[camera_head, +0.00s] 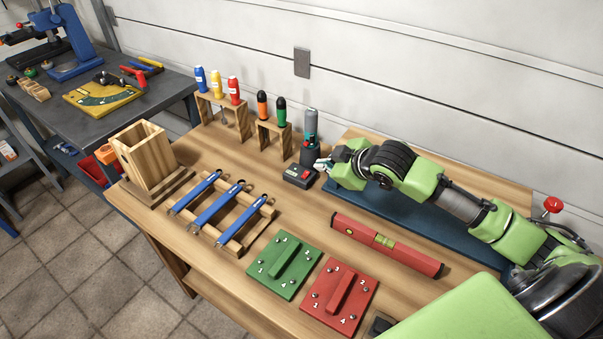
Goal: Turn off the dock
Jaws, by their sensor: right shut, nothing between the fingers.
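The dock is a small black box (298,178) with a red switch on its top, near the back middle of the wooden workbench. Behind it a grey-teal tool (311,124) stands upright in a dark round holder (310,154). My right gripper (320,164) comes in from the right and is shut and empty. Its tips are just to the right of the dock and holder; I cannot tell whether they touch. The state of the red switch is too small to read. My left gripper is not in view.
Screwdrivers stand in wooden racks (235,105) behind. Blue-handled tools lie on a wooden rack (238,246). A green plate (268,268), red plate (326,309) and red level (399,252) lie in front. A wooden box (138,140) stands left. A blue mat (385,218) lies under my right arm.

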